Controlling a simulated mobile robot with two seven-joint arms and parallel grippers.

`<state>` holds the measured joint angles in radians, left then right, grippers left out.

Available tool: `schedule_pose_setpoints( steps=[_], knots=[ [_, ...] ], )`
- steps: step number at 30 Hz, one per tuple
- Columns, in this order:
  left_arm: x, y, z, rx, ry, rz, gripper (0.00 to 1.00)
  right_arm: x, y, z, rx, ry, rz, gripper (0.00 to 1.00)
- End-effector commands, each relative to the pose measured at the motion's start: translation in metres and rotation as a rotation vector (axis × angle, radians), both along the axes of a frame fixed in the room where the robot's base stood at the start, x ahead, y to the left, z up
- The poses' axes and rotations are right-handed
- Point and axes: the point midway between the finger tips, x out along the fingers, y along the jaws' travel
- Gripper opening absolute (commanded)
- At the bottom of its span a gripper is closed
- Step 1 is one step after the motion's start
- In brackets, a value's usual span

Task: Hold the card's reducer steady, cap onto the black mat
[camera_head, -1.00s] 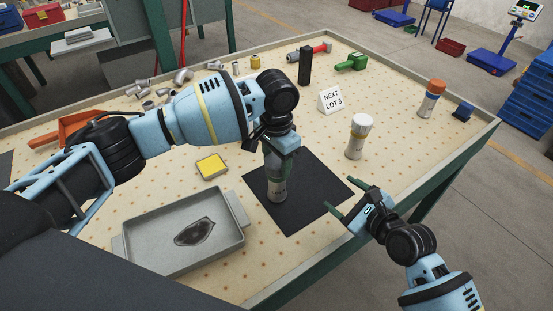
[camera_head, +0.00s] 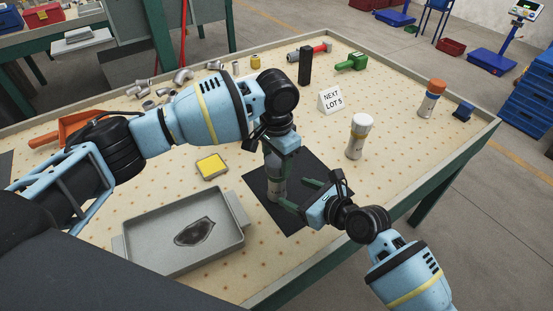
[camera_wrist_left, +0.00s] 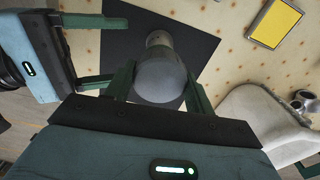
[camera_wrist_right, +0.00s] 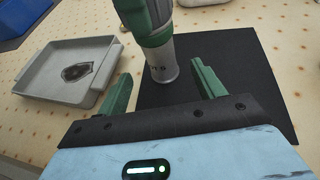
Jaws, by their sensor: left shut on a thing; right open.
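A grey, bottle-like reducer (camera_head: 277,187) stands upright on the black mat (camera_head: 311,166). My left gripper (camera_head: 283,150) is shut on its upper part from above; the left wrist view shows the grey rounded body (camera_wrist_left: 160,78) between the fingers. My right gripper (camera_head: 296,194) is open, low over the mat, with its fingers pointing at the reducer's lower body. In the right wrist view the reducer's base (camera_wrist_right: 163,66) lies between the fingertips' lines; I cannot tell whether they touch it. A white card (camera_head: 331,101) reads "NEXT LOT 5".
A white-capped piece (camera_head: 358,140) and an orange-capped piece (camera_head: 430,101) stand to the right. A grey tray (camera_head: 150,254) with a dark patch is at front left, a yellow-topped pad (camera_head: 211,166) behind it. Pipe fittings (camera_head: 182,76) and a green part (camera_head: 351,62) lie at the back.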

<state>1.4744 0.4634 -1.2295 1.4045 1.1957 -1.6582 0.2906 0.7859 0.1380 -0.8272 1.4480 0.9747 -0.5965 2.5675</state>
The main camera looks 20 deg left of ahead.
Motion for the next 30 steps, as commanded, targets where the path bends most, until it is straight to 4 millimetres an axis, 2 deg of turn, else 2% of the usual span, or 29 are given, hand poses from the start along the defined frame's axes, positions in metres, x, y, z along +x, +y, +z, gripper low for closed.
schedule_pose_setpoints(
  steps=[16, 22, 30],
  knots=[
    [0.0, 0.0, 0.0, 0.0, 0.0, 0.0, 0.32, 0.028, 0.056, -0.025, 0.001, 0.001, 0.001, 0.68],
    [0.0, 0.0, 0.0, 0.0, 0.0, 0.0, 0.32, 0.034, 0.067, -0.03, 0.001, 0.0, 0.0, 0.68],
    [0.0, 0.0, 0.0, 0.0, 0.0, 0.0, 0.32, 0.036, 0.07, -0.033, 0.0, 0.0, -0.001, 0.68]
  ],
)
